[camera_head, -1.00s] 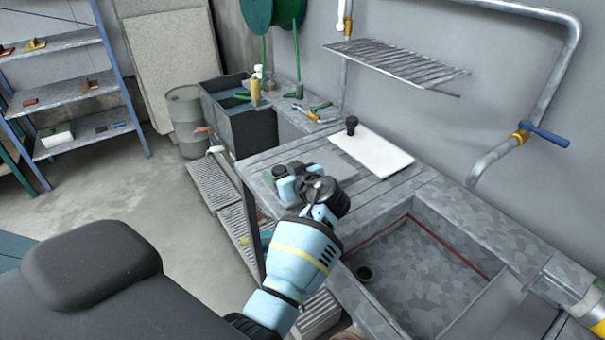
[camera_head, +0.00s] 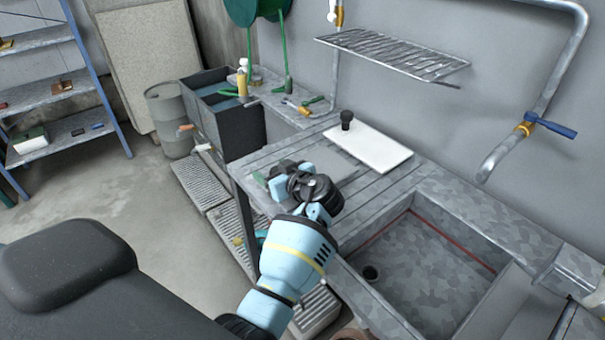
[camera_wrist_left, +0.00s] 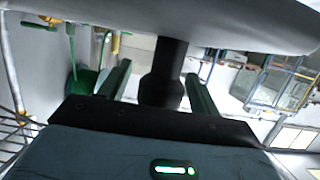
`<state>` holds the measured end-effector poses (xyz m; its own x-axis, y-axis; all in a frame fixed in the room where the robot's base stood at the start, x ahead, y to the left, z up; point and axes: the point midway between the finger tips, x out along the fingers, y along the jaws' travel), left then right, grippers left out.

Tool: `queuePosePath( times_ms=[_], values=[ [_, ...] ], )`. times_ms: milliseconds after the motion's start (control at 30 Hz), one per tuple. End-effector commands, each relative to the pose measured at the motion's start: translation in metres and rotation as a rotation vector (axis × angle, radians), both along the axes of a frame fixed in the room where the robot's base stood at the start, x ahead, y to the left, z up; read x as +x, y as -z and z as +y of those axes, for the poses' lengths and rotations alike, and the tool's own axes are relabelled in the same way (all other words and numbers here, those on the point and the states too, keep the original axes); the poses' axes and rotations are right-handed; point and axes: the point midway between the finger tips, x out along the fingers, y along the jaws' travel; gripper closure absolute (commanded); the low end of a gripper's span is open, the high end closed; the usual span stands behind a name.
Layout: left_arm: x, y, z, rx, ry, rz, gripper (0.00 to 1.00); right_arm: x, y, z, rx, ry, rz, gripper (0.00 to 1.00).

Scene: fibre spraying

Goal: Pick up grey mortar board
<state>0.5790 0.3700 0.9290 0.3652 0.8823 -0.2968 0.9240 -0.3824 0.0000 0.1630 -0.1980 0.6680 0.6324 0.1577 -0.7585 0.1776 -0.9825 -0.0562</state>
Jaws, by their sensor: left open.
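The grey mortar board (camera_head: 333,162) lies on the metal bench, partly hidden behind my left gripper in the head view. My left gripper (camera_head: 284,180) is open at the board's near left part. In the left wrist view, which looks upside down, the underside of a pale board spans the top (camera_wrist_left: 240,22). Its black handle (camera_wrist_left: 165,72) stands between the two green fingers of my left gripper (camera_wrist_left: 160,90), with a gap showing on both sides. My right gripper is not in view.
A white board (camera_head: 368,148) with a black upright handle lies just right of the grey one. A sink basin (camera_head: 425,270) is in front. A wire rack (camera_head: 392,55) hangs above. Bottles and tools stand at the back, beside a dark tub (camera_head: 235,130).

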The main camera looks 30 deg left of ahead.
Motion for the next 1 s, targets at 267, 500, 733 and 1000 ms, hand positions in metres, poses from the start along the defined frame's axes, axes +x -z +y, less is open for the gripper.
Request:
queuePosePath(
  times_ms=[267,500,733,1000],
  values=[
    [0.0,-0.0002,-0.0002,0.0,0.0,0.0,0.61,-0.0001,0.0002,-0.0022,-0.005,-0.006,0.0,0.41],
    [0.0,-0.0002,0.0001,0.0,0.0,0.0,0.92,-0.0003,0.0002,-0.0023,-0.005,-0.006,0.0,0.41],
    [0.0004,-0.0014,0.0002,0.001,0.0,-0.003,0.95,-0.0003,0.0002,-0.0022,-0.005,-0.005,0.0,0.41],
    [0.0011,-0.0064,0.0043,0.001,0.001,-0.004,0.95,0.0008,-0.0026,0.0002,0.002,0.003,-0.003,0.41]
  ],
)
